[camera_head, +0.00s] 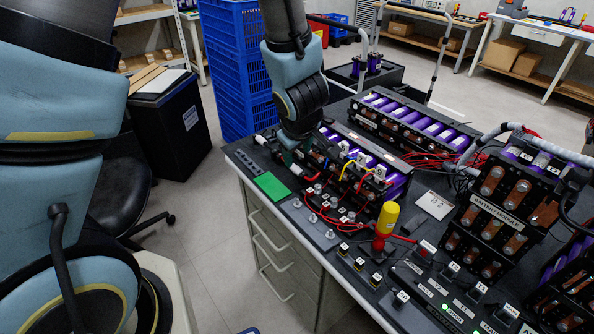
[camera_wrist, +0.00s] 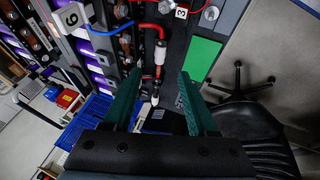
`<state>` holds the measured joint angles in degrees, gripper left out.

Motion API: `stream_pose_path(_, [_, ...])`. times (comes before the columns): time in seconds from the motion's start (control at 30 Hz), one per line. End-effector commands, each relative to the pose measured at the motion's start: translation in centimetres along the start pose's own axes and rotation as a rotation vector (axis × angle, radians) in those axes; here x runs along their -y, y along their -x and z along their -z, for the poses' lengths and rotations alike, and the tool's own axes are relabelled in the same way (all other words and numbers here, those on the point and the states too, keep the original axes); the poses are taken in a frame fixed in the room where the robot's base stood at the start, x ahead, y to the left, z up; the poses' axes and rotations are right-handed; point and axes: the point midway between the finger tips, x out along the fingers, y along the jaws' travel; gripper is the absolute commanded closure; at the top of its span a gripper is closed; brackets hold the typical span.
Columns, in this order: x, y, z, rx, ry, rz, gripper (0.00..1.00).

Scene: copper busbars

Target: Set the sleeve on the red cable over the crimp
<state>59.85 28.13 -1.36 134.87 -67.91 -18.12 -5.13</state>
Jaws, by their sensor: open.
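My gripper (camera_wrist: 158,76) is open, with its two green fingers well apart in the wrist view. A red cable (camera_wrist: 147,27) with a pale sleeve-like piece (camera_wrist: 160,52) runs down into the gap between the fingers. A red band and a thin light tip show below that piece; I cannot tell which part is the crimp. Neither finger visibly touches the cable. In the head view my gripper (camera_head: 289,155) points down at the left end of the bench, beside the battery module, and its fingers partly hide the cable end.
A green pad (camera_head: 272,186) lies on the bench (camera_head: 236,155) near the left edge. Purple-celled battery modules (camera_head: 415,120), loose wires and a red-and-yellow tool (camera_head: 386,222) crowd the bench. Blue crates (camera_head: 238,60) and a black chair (camera_head: 120,195) stand beside it.

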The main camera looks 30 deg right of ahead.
Motion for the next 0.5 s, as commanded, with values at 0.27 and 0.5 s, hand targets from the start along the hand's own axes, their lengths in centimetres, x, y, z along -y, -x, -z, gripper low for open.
stream_pose_path(0.27, [0.2, -5.5, 0.0, 0.002, 0.002, 0.004, 0.42])
stream_pose_path(0.5, [0.1, -8.7, 0.0, 0.003, 0.0, 0.002, 0.42])
